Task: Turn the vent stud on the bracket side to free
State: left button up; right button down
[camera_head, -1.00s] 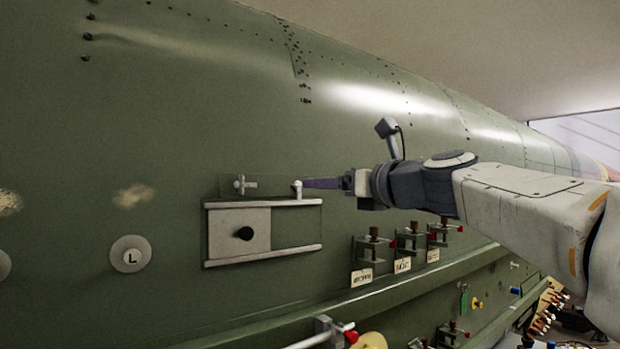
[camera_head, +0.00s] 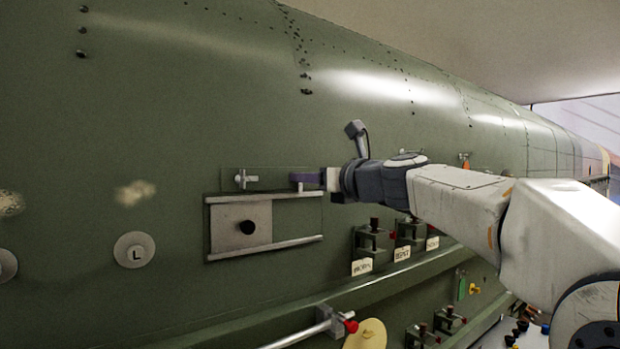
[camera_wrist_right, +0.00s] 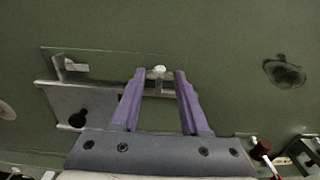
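Two pale vent studs sit on a thin rectangular panel (camera_head: 270,176) on the green fuselage wall. The left stud (camera_head: 243,179) has its crossbar lying sideways. The right stud is mostly covered by my gripper in the head view; its white head (camera_wrist_right: 159,70) shows in the right wrist view. My right gripper (camera_head: 304,179) is at the right stud. In the wrist view its purple fingers (camera_wrist_right: 160,78) are open, one on each side of that stud, with gaps between. I cannot tell which stud is the bracket-side one. My left gripper is not in view.
Below the studs, a grey plate (camera_head: 226,222) with a black knob sits between two rails. Labelled clamps (camera_head: 372,240) stand on the wall below my right arm. A ledge (camera_head: 290,300) crosses underneath. A round disc marked L (camera_head: 134,250) is at left.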

jog(key=shift+f+n, duration=0.1)
jog(key=shift+n, duration=0.2)
jog(key=shift+f+n+b, duration=0.1)
jog(key=shift+n+b, duration=3.8)
jog(key=shift+n, duration=4.8)
jog(key=shift+c, duration=2)
grip_release()
